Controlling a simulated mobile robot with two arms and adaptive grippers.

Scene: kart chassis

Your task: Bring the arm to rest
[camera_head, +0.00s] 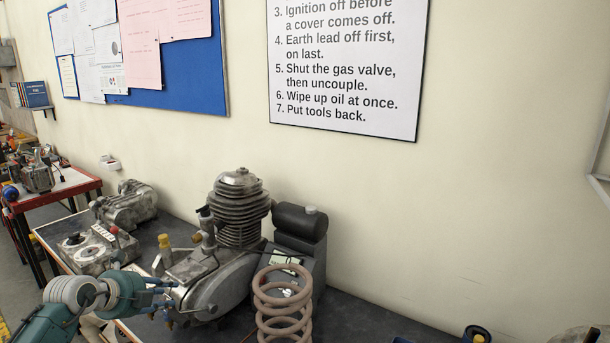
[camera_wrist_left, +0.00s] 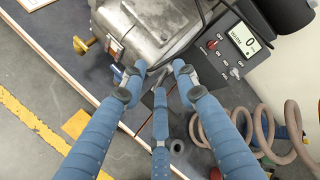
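My left gripper (camera_head: 158,293) comes in from the lower left, in front of the engine (camera_head: 238,215) at the bench's front edge. In the left wrist view its blue fingers (camera_wrist_left: 157,78) stand apart with nothing visibly held between them. The grey engine casing (camera_wrist_left: 150,28) lies just beyond the fingertips. I cannot tell whether a fingertip touches it. My right gripper is in neither view.
A pinkish coil (camera_head: 283,310) stands right of the engine, before a grey unit with a display (camera_wrist_left: 245,40). A gearbox-like casting (camera_head: 125,205) and a device with dials (camera_head: 95,250) sit to the left. The dark bench (camera_head: 365,322) has bare room right of the coil.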

